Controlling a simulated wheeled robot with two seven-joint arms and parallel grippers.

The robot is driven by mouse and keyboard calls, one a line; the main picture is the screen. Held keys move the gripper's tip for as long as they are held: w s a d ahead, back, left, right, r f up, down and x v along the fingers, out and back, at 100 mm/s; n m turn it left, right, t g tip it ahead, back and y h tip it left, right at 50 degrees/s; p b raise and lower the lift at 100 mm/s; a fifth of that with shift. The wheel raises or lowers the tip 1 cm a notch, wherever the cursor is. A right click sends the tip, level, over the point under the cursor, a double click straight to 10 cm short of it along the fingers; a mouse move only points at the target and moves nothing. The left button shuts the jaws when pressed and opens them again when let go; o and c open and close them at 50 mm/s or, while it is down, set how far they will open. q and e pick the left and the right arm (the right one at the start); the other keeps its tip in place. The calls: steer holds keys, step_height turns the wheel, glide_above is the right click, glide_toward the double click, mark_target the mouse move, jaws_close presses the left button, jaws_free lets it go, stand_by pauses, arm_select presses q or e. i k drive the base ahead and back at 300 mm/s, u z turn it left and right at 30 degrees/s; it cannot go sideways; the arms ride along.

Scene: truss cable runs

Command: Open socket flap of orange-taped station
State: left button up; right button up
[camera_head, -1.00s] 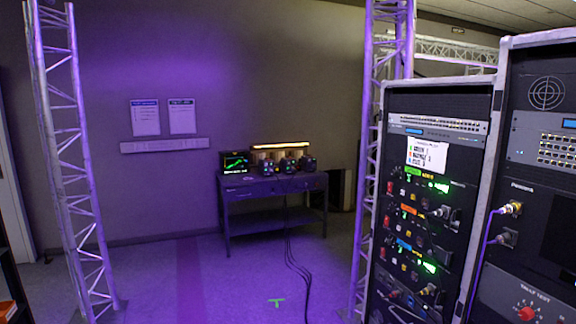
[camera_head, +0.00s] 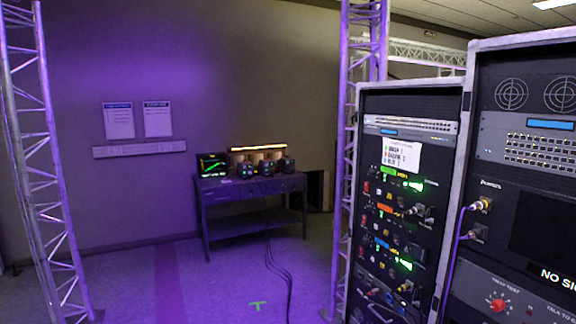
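The orange-taped station (camera_head: 385,210) is the middle row of a black rack (camera_head: 352,200) at the right. Its orange label sits between a green-labelled row (camera_head: 387,172) above and a blue-labelled row (camera_head: 381,245) below. A dark round connector (camera_head: 417,210) shows at the right of the orange row. The socket flap is too small to make out, so I cannot tell if it is open or shut. A white card (camera_head: 400,154) with coloured lines of writing is fixed above the rows. Neither of my grippers is in view.
A second rack (camera_head: 518,200) with a red knob stands at the right edge. Truss towers stand at left (camera_head: 42,170) and centre (camera_head: 345,180). A workbench (camera_head: 250,189) with a monitor is by the wall; cables (camera_head: 280,265) run down from it.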

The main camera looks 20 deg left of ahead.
mark_target(416, 251)
steer(key=u, duration=0.5)
steer(key=i, duration=2.15)
steer(key=z, duration=0.35)
